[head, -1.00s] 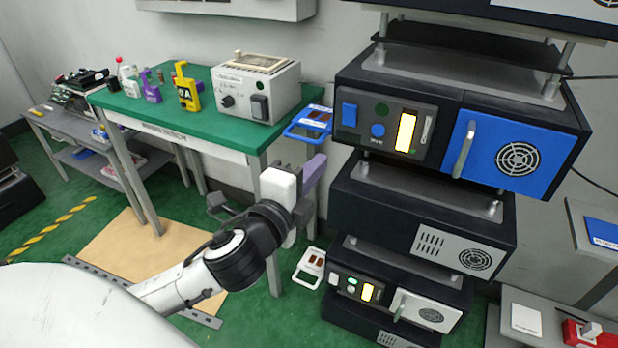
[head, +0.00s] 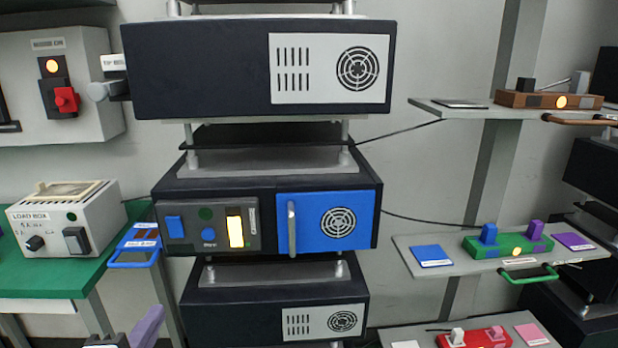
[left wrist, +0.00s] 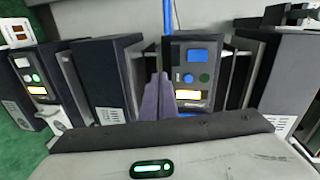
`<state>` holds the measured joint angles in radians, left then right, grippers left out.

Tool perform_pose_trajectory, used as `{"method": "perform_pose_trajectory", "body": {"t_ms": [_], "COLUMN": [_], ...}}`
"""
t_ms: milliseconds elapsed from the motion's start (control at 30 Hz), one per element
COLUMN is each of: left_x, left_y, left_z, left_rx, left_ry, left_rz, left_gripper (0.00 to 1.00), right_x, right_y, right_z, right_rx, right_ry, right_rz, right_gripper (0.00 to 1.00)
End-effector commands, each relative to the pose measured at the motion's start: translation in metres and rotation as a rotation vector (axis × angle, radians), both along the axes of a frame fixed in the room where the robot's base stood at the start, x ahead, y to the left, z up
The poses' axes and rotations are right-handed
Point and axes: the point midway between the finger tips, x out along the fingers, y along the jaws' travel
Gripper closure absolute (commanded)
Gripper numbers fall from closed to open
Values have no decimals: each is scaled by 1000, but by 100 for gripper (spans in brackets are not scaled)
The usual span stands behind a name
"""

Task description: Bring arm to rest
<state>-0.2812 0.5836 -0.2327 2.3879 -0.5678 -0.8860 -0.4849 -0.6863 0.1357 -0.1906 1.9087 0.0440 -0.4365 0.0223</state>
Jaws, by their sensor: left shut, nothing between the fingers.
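My left gripper (head: 148,326) shows at the bottom left edge of the head view, its purple fingers pointing up and to the right. Most of its arm is out of the picture. In the left wrist view the two purple fingers (left wrist: 158,98) lie together, shut, with nothing between them. The gripper is in front of the stacked dark units and below the level of the blue-framed tag (head: 136,247) in the head view. I cannot tell its exact distance from them. My right gripper is in neither view.
A dark unit with a blue door (head: 326,221) and an upright grey handle (head: 292,228) stands in the middle stack. The green bench (head: 60,284) with a white load box (head: 66,222) is at left. Shelves with a green switch block (head: 508,246) and a red one (head: 474,338) are at right.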

Motion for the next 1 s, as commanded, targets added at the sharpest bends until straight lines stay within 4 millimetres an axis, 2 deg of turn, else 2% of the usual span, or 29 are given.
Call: {"method": "perform_pose_trajectory", "body": {"t_ms": [33,67,167,200,300,400,500,600,700,1000], "left_x": [-4,-7,-25,-36,-71,-108,-141,-164,-175,-177], "left_y": [-4,-8,-25,-34,-58,-82,-101,-113,-120,-121], "left_z": [-29,-47,-118,-146,-211,-262,-297,-317,-326,-328], "left_rx": [-73,-128,-358,-459,-722,-967,-1163,-1294,-1359,-1373], "left_ry": [54,87,215,265,382,469,526,555,566,567], "left_rz": [-1,-1,12,27,89,176,269,343,382,389], "left_gripper": [100,100,100,100,100,100,100,100,100,100], "right_x": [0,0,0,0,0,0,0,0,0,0], "right_y": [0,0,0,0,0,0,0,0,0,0], "right_z": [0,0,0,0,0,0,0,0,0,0], "right_rx": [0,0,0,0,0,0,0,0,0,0], "right_ry": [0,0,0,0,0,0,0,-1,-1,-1], "right_rz": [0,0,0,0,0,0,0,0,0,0], "right_gripper": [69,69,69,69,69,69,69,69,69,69]}}
